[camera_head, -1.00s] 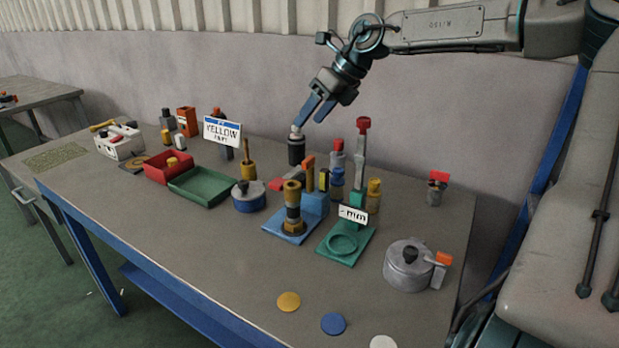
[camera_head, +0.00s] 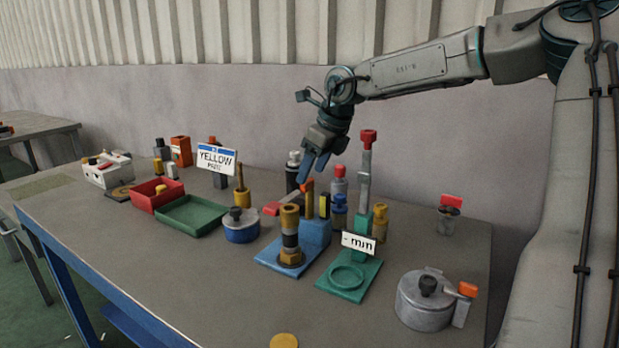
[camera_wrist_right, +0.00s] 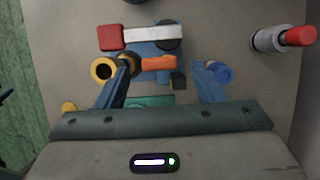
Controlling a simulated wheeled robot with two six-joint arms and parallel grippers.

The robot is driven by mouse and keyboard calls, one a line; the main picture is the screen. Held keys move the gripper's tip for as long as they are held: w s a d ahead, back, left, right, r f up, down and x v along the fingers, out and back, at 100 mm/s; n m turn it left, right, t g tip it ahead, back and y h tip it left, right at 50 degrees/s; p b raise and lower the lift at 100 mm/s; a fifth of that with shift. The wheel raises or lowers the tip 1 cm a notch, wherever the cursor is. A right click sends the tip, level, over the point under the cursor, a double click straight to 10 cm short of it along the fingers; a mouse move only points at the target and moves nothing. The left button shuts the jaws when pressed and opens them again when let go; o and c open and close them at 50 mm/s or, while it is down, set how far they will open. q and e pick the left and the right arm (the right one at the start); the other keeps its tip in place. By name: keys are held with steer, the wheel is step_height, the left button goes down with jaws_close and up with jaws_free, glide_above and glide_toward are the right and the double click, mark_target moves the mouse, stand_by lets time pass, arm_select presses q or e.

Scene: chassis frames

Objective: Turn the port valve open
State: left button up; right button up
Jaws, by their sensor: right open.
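A blue stand (camera_head: 312,238) on the table carries an upright brass-and-black fitting (camera_head: 290,236), an orange handle (camera_head: 308,198) and a pale bar with a red end (camera_head: 272,208). I cannot tell for sure which part is the port valve. My right gripper (camera_head: 312,172) is open and points down just above the stand. In the right wrist view its two blue fingers (camera_wrist_right: 164,85) are spread, with the orange handle (camera_wrist_right: 158,63) between and beyond them. The brass ring (camera_wrist_right: 104,68) is by the left finger. The red-ended bar (camera_wrist_right: 150,33) lies farther off. My left gripper is out of view.
A green base (camera_head: 350,283) with a tall red-topped lever (camera_head: 368,137) stands close on the right. Several bottles crowd behind. A grey pot (camera_head: 425,305), a blue pot (camera_head: 240,228) and red (camera_head: 148,203) and green trays (camera_head: 190,218) surround it. The front table area is mostly clear.

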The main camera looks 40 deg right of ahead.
mark_target(307, 185)
steer(key=shift+x, duration=1.4)
